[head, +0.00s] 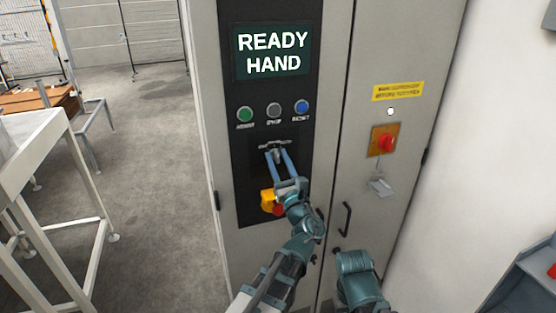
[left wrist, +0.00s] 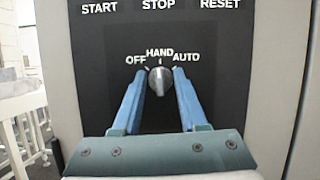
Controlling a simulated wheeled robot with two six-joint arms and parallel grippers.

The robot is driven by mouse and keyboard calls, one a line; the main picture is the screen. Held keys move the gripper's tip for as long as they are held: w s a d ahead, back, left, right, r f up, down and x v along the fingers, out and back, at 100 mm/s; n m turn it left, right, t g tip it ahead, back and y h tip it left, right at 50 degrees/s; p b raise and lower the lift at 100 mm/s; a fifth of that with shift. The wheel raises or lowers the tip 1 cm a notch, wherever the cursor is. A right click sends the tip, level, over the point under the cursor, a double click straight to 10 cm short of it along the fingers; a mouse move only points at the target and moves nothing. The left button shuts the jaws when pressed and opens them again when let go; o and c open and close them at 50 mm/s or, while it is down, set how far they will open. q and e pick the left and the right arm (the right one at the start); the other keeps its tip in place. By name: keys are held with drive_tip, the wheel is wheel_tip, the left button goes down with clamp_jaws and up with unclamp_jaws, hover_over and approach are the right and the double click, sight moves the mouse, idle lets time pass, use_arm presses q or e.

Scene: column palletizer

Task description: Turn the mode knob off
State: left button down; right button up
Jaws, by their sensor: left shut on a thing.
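The mode knob (left wrist: 159,80) is a small grey knob on the black panel, with OFF, HAND and AUTO printed in an arc above it. It points up at HAND. In the head view the knob (head: 276,155) sits below the buttons, partly hidden by my fingers. My left gripper (head: 277,153) reaches it from below, its two blue fingers one on each side. In the left wrist view my left gripper (left wrist: 160,84) is shut on the knob. My right gripper is not clearly in view; only a teal part of that arm shows at the bottom.
The display (head: 272,52) reads READY HAND. Green (head: 244,114), grey (head: 274,110) and blue (head: 302,107) buttons sit above the knob. A yellow-and-red emergency stop (head: 268,200) is just below my left gripper. A red switch (head: 386,142) is on the right door, above a door handle (head: 344,219).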

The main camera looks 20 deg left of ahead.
use_arm(q)
drive_tip(key=n+g+y, duration=0.1)
drive_tip(key=n, duration=0.2)
drive_tip(key=n+g+y+p, duration=0.1)
drive_tip(key=n, duration=0.3)
drive_tip(key=shift+w+d+r+g, duration=0.1)
drive_tip(key=shift+w+r+g, duration=0.05)
drive_tip(key=shift+g, duration=0.15)
drive_tip(key=shift+n+g+y+p, duration=0.3)
drive_tip(key=shift+n+g+p, duration=0.25)
drive_tip(key=shift+n, duration=0.85)
drive_tip(key=shift+n+g+y+p, duration=0.3)
drive_tip(key=shift+n+g+p, duration=0.25)
drive_tip(key=shift+n, duration=0.85)
drive_tip(key=shift+g, duration=0.3)
drive_tip(key=shift+c, duration=2.3)
unclamp_jaws()
drive_tip(key=shift+s+f, duration=0.2)
